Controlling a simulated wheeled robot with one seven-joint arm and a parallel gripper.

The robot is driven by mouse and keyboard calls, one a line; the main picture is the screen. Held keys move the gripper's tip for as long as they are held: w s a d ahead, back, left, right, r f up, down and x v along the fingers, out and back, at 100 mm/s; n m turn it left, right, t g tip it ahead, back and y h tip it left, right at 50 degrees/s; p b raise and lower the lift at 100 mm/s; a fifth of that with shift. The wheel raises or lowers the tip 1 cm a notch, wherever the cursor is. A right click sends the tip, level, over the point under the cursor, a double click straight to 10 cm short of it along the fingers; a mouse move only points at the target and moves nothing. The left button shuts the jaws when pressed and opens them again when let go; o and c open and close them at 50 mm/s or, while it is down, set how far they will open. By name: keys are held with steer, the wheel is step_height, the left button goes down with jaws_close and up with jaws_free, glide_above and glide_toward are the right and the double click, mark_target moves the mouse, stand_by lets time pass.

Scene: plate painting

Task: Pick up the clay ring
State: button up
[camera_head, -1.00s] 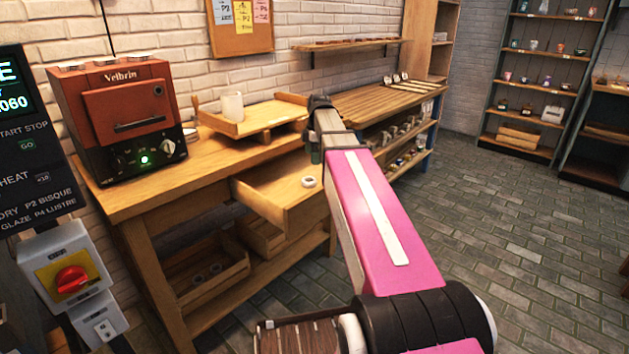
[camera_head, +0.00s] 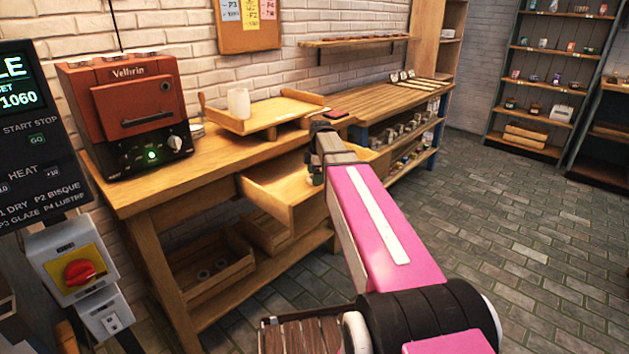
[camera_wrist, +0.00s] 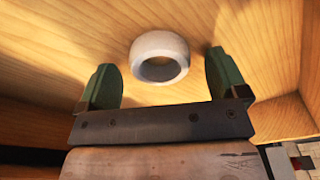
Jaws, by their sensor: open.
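The clay ring (camera_wrist: 160,57) is a pale, thick ring lying on the wooden floor of the open drawer (camera_head: 277,187). In the wrist view it sits beyond and between the two green fingers of my gripper (camera_wrist: 163,84), which are open and apart from it. The ring is nearer the right finger's side than the left by only a little. In the head view my gripper (camera_head: 316,172) is over the drawer, mostly behind my own arm, and the ring is hidden there.
The drawer walls stand close around my gripper. Above it, the workbench (camera_head: 150,190) carries a wooden tray (camera_head: 262,122) with a white cup (camera_head: 238,102) and a red kiln (camera_head: 128,105). The floor at right is clear.

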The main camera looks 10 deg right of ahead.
steer(key=shift+f, duration=0.2)
steer(key=c, duration=0.9)
steer(key=shift+c, duration=0.6)
steer(key=shift+r, duration=0.15)
